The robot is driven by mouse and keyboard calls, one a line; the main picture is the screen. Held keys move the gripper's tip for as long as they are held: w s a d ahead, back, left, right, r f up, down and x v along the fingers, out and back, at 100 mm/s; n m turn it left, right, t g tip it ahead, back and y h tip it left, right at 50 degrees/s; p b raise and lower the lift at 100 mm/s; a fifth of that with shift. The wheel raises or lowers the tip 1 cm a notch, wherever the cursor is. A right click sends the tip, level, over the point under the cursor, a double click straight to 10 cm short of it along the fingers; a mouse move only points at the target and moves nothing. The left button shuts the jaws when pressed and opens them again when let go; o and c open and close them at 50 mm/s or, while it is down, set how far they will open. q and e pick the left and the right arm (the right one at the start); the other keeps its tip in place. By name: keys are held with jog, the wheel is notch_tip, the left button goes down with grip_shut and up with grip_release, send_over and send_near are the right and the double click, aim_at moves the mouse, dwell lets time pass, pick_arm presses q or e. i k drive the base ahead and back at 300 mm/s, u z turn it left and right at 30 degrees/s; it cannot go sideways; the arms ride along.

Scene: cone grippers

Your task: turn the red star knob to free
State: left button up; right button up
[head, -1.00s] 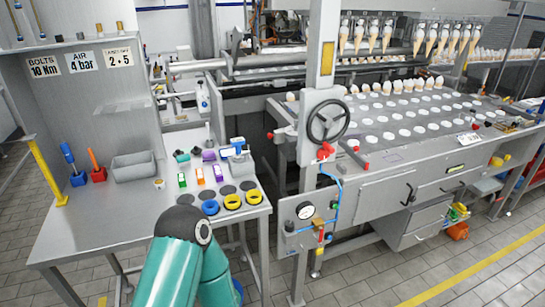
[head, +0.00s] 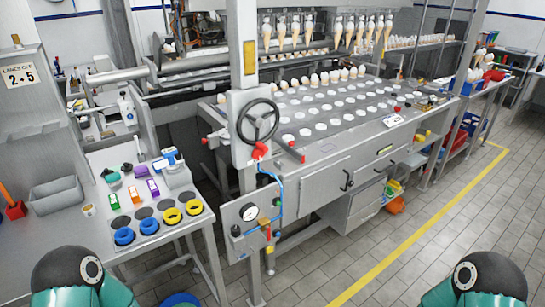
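A second red piece (head: 296,154) sticks out to the right of the handwheel, and a small red knob (head: 204,140) shows to the left of the column. Only links of my two arms show at the bottom left and bottom right. Both my grippers are out of view, and neither arm is near the knobs.
A steel side table (head: 58,222) stands at the left with blue and yellow rings, coloured blocks and a grey bin (head: 57,195). A gauge panel (head: 249,213) hangs low in front of the column. The tiled floor (head: 400,265) at the right is clear.

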aim_at(257, 154)
jog(key=u, duration=0.45)
jog(key=i, duration=1)
jog(key=z, duration=0.45)
